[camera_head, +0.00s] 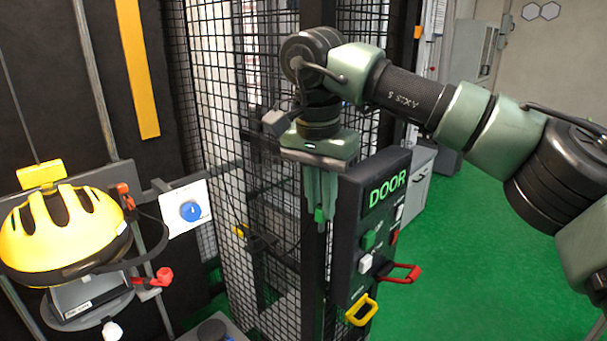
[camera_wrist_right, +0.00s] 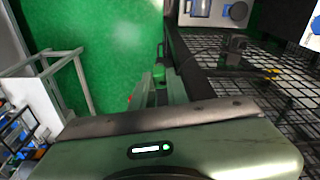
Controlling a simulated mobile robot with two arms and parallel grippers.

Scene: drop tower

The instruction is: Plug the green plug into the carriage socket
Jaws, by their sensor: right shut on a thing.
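My right gripper (camera_head: 320,208) points down in front of the black mesh cage, just left of the DOOR panel. It is shut on a small green piece, seemingly the green plug (camera_head: 319,215), which is mostly hidden between the fingers. In the right wrist view the green plug (camera_wrist_right: 158,73) shows at the far end of the fingers. I cannot pick out the carriage socket for certain. A carriage-like mount (camera_head: 88,302) under a yellow helmet (camera_head: 62,232) stands at the left. My left gripper is not in view.
The dark DOOR panel (camera_head: 346,228), with green, white and red fittings, is close to the gripper's right. A white plate (camera_head: 172,222) with a blue knob stands left of the mesh (camera_head: 212,110). Green floor lies open at right.

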